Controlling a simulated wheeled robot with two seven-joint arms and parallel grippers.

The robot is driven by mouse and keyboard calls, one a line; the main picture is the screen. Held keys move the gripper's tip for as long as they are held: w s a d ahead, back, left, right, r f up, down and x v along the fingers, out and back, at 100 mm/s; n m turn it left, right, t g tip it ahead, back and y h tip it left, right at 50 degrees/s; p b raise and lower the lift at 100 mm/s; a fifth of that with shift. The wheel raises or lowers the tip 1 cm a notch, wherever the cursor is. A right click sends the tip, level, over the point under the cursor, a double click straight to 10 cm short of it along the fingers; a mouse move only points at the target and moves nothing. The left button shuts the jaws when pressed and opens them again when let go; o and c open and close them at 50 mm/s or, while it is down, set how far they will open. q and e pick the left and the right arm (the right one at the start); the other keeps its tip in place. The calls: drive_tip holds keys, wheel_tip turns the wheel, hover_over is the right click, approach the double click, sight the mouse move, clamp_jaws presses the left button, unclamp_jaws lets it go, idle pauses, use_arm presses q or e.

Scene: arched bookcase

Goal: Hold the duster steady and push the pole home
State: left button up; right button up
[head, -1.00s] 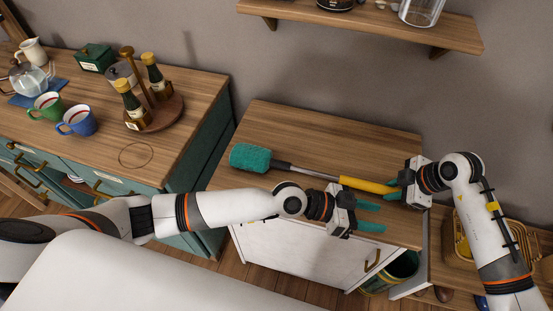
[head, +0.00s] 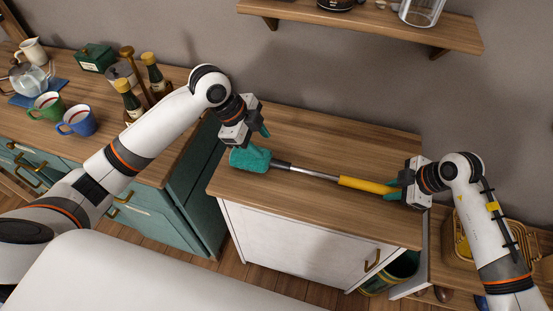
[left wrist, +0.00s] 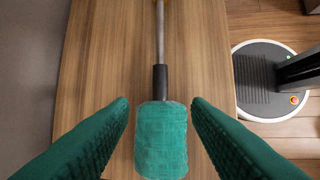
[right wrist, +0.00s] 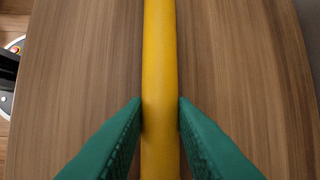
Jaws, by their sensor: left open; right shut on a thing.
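The duster has a teal head (head: 250,158) with a dark collar and lies on the wooden cabinet top. A grey metal pole (head: 312,173) runs from the collar to the yellow handle (head: 365,185) at the right. My left gripper (head: 260,140) is open above the teal head. In the left wrist view the teal head (left wrist: 161,138) lies between its two fingers, with a gap on each side. My right gripper (head: 393,190) is shut on the yellow handle near its right end. In the right wrist view both fingers touch the yellow handle (right wrist: 160,90).
A teal cabinet at the left carries mugs (head: 77,121), a teapot (head: 28,78) and a bottle stand with bottles (head: 156,78). A wall shelf (head: 360,22) hangs above the back. A yellow basket (head: 462,242) stands at the right. The cabinet top (head: 310,215) is clear around the duster.

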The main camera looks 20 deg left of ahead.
sight(278, 163)
use_arm(q)
drive_tip(key=x, duration=1)
clamp_jaws()
